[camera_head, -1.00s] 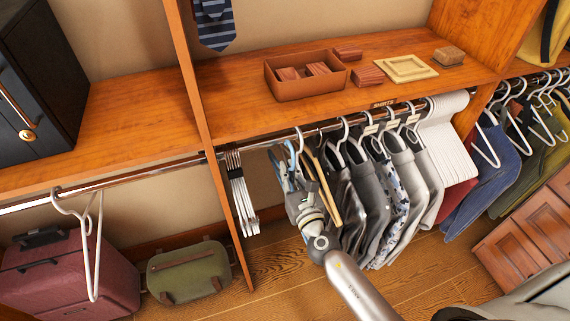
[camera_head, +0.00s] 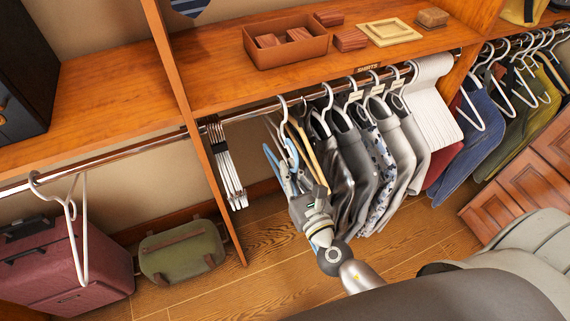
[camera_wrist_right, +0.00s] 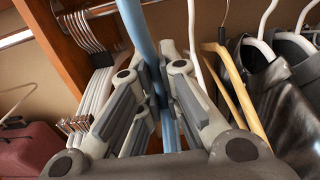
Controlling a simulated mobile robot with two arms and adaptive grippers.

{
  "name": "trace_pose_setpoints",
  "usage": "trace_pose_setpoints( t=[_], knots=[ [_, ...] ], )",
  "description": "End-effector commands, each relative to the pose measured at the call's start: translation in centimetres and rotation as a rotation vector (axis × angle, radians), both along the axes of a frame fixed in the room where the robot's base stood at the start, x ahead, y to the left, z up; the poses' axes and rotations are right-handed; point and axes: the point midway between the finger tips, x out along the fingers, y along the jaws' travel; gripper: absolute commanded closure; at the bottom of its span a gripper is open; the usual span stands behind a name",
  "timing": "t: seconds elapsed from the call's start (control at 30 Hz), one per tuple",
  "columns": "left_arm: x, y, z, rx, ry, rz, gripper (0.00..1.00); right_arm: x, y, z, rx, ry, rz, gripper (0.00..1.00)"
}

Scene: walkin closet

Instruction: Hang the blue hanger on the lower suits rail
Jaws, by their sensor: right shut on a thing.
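The blue hanger (camera_head: 270,157) is at the left end of the row of clothes, below the wooden shelf. In the right wrist view its blue bar (camera_wrist_right: 137,30) runs down between my fingers. My right gripper (camera_head: 293,180) is shut on it, below the rail and left of the dark shirts. I cannot tell whether the hanger's hook touches the rail. My left gripper is not in view.
A wooden hanger (camera_head: 308,160) and grey shirts (camera_head: 350,160) hang close right of my gripper. Several white clip hangers (camera_head: 226,165) hang left of it, by the wooden divider (camera_head: 180,90). A green bag (camera_head: 180,250) and a maroon suitcase (camera_head: 70,265) stand at lower left.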

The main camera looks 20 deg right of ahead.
Motion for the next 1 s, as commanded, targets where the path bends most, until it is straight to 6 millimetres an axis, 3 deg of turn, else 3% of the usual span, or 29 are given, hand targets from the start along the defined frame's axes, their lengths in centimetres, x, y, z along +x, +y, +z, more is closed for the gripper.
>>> trace_pose_setpoints(
  t=[0.6,1.0],
  knots=[
    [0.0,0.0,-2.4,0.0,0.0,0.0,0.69,-6.2,-0.2,-0.2,-0.001,0.001,0.002,1.0],
    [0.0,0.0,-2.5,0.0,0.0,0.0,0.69,-6.8,-0.2,0.1,0.0,0.0,0.001,1.0]
  ],
)
